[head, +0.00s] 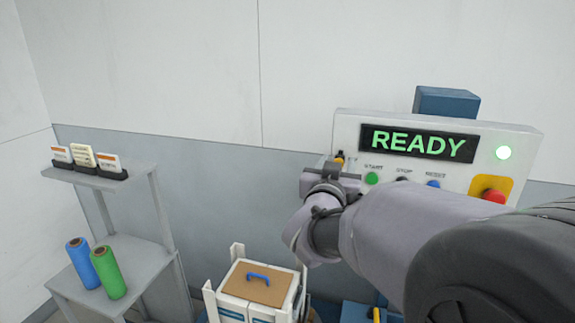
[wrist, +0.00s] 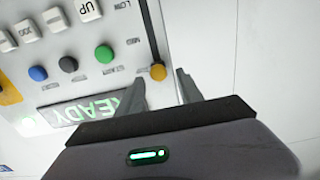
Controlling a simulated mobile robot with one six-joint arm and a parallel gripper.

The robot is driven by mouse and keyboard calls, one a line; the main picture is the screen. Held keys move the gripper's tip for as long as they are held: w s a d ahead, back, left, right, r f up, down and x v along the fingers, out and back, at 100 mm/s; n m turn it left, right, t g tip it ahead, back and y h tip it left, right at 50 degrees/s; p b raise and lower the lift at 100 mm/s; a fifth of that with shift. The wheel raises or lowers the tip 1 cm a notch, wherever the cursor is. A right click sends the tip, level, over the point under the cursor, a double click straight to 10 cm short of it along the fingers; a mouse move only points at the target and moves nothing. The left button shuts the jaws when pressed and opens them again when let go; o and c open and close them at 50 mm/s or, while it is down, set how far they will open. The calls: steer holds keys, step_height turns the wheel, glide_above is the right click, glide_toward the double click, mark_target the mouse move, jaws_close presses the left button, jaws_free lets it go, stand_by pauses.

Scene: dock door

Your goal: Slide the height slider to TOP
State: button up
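The height slider's orange knob (wrist: 158,72) sits at the end of its dark slot (wrist: 151,30), past the MID mark and away from LOW. In the head view the knob (head: 339,157) shows at the panel's upper left, just above my gripper (head: 335,170). In the wrist view my gripper (wrist: 161,76) is open, with one finger on each side of the knob and gaps visible between. Any TOP label is hidden or not readable.
The control panel (head: 349,126) has a READY display (head: 418,143), a green button (head: 372,178), a blue button (head: 433,184) and a red emergency knob (head: 493,196). A grey shelf (head: 142,252) stands left. A crate with a cardboard box (head: 262,290) is below.

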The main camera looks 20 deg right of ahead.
steer(key=shift+f, duration=0.1)
steer(key=v, duration=1.7)
steer(key=shift+s+a, duration=0.15)
steer(key=shift+a, duration=0.05)
steer(key=w+a+f+n+t+y+b, duration=0.1)
steer(key=w+a+f+n+y+b, duration=0.1)
steer(key=a+f+y+b, duration=0.4)
steer(key=s+a+f+n+g+y, duration=0.2)
steer(key=s+a+f+g+y, duration=0.2)
steer(key=s+a+f+y, duration=0.25)
steer(key=s+d+f+m+g+b, duration=0.1)
steer(key=s+d+f+g+b, duration=0.1)
steer(key=s+f+g, duration=0.4)
steer(key=s+d+f, duration=0.1)
steer(key=s+f, duration=0.3)
steer(key=s, duration=0.1)
steer(key=shift+d+m, duration=0.15)
steer(key=shift+m, duration=0.15)
steer(key=shift+h, duration=0.25)
stand_by(1.3)
